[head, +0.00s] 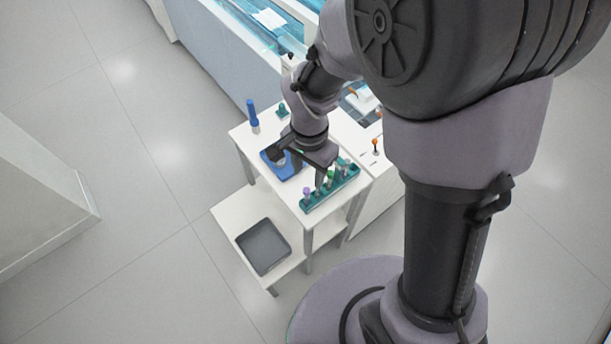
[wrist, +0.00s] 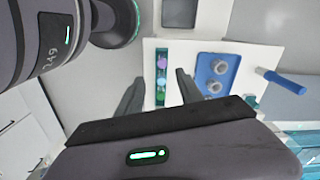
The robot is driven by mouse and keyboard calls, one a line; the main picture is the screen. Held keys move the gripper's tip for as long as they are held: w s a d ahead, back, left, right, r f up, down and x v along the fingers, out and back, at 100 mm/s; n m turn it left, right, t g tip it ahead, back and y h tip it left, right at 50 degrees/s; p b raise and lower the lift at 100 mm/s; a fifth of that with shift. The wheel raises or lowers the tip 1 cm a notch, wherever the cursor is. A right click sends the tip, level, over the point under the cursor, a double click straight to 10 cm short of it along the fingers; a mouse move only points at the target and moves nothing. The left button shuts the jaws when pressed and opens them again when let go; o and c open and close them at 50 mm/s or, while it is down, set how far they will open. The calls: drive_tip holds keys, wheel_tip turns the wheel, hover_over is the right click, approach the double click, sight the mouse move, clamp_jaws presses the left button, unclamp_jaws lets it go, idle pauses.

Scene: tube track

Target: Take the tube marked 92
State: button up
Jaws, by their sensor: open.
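A teal tube rack (head: 338,193) holds several upright tubes with differently coloured caps on the front right of a white table. A purple-capped tube (head: 307,191) and a green-capped tube (head: 331,175) show there. In the wrist view the rack (wrist: 161,46) lies between my spread fingers, with purple and green caps in a row. No number on any tube can be read, so I cannot tell which is 92. My gripper (wrist: 160,74) is open and empty, pointing down over the rack. In the head view my arm hides part of the rack.
A blue cylinder (head: 253,114) stands at the table's back left. A grey tray (head: 263,247) is on the lower white shelf. An orange-topped object (head: 375,142) is on the right-hand surface.

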sight(307, 196)
drive_tip(key=f+b, duration=0.2)
drive_tip(key=f, duration=0.5)
drive_tip(key=f+b, duration=0.3)
drive_tip(key=f, duration=0.4)
drive_tip(key=shift+w+a, duration=0.15)
drive_tip(key=shift+a, duration=0.05)
drive_tip(key=shift+r, duration=0.1)
drive_tip(key=shift+c, duration=0.4)
clamp_jaws()
